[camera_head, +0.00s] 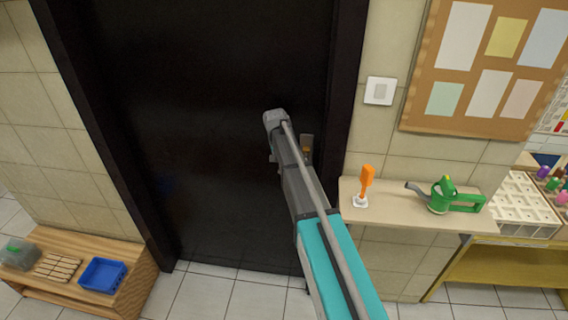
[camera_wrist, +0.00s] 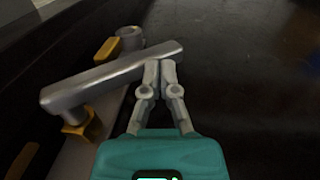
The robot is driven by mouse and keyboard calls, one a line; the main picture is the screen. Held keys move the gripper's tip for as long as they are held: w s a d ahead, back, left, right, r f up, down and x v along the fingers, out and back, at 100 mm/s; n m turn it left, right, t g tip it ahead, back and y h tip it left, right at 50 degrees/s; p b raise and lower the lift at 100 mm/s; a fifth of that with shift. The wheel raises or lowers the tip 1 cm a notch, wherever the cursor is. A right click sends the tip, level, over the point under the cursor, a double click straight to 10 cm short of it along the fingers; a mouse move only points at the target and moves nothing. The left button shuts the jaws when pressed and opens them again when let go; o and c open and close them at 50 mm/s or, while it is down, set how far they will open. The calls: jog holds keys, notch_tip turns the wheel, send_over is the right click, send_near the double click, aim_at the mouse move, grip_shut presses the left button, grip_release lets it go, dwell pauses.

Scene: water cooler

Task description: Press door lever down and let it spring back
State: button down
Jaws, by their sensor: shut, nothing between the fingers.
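The door lever (camera_wrist: 100,82) is a silver bar in the wrist view. It runs slanting from a yellow neck (camera_wrist: 78,125) at lower left to its free end at upper right. It stands out from a grey plate on the dark door (camera_head: 215,110). My gripper (camera_wrist: 160,66) is shut and empty, its fingertips at the bar near the free end. I cannot tell whether they touch it. In the head view my arm hides the lever and the gripper; only part of the lever's plate (camera_head: 308,143) shows.
A shelf (camera_head: 400,216) right of the door holds an orange object (camera_head: 366,178) on a white base and a green watering can (camera_head: 440,196). A light switch (camera_head: 380,90) is above. A low wooden bench (camera_head: 140,285) with a blue tray (camera_head: 102,274) stands at lower left.

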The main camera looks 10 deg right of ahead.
jog(key=w+a+r+p, duration=0.3)
jog(key=a+r+p, duration=0.5)
jog(key=r+p, duration=0.2)
jog(key=shift+r, duration=0.15)
dwell(0.4)
jog(key=shift+w, duration=0.1)
dwell(0.6)
jog(key=s+d+f+n+b, duration=0.1)
jog(key=s+f+b, duration=0.1)
jog(key=s, duration=0.8)
jog(key=s+d+f+n+b, duration=0.1)
jog(key=s+f+n+b, duration=0.1)
jog(key=s, duration=0.9)
jog(key=s+d+f+n+y+b, duration=0.1)
jog(key=s+f+b, duration=0.1)
jog(key=s, duration=0.9)
jog(key=shift+s+f+t+b, duration=0.15)
jog(key=shift+f+t+b, duration=0.15)
jog(key=shift+f+b, duration=0.1)
jog(key=shift+d, duration=0.1)
